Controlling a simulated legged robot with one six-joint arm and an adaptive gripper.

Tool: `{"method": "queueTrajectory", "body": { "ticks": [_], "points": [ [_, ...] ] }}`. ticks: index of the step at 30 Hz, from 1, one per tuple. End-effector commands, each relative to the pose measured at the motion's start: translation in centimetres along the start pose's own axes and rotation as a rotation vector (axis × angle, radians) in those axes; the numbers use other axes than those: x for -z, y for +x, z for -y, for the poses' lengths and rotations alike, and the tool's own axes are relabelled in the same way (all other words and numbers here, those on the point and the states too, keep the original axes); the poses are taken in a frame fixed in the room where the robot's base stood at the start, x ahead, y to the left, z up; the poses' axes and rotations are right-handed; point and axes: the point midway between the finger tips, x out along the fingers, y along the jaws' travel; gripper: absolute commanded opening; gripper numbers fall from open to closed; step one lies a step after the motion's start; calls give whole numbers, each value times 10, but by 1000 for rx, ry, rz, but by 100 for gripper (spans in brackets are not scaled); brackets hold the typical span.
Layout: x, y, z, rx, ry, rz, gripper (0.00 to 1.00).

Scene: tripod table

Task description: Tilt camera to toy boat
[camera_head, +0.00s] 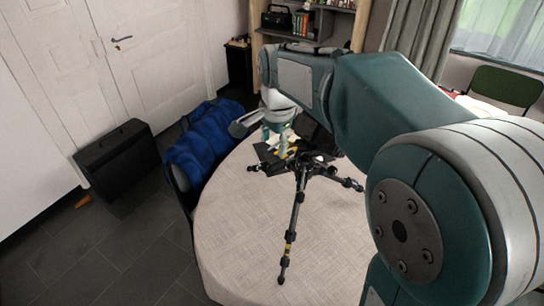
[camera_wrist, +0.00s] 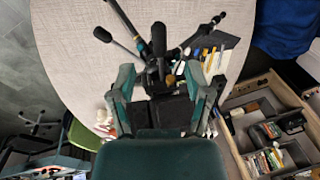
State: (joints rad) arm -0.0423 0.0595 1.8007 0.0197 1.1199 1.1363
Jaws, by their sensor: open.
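In the wrist view the tripod's head (camera_wrist: 157,45) shows between and just beyond my fingertips. A dark block (camera_wrist: 170,115), perhaps the camera, lies between my finger bases; I cannot tell if they touch. My gripper (camera_head: 277,132) is open, above and behind the tripod; its fingers (camera_wrist: 160,72) sit either side in the wrist view. A dark sheet with white, yellow and orange pieces (camera_wrist: 212,60) lies beside the tripod. I cannot clearly make out the toy boat.
A blue cloth (camera_head: 205,140) hangs over a chair at the table's left. A black case (camera_head: 118,160) stands on the floor by the white door (camera_head: 150,50). Shelves (camera_head: 312,22) stand behind.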

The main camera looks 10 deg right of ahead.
Motion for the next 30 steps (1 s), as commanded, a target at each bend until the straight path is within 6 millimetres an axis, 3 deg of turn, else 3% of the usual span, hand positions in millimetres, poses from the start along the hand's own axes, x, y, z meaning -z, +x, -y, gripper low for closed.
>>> {"method": "queueTrajectory", "body": {
  "ticks": [6,22,26,30],
  "points": [
    [0,-26,1,1,0,-1,64],
    [-1,-30,-3,5,-14,-3,64],
    [-8,-39,-22,31,-111,-20,64],
    [-20,-49,-56,74,-291,-58,64]
  ]
}}
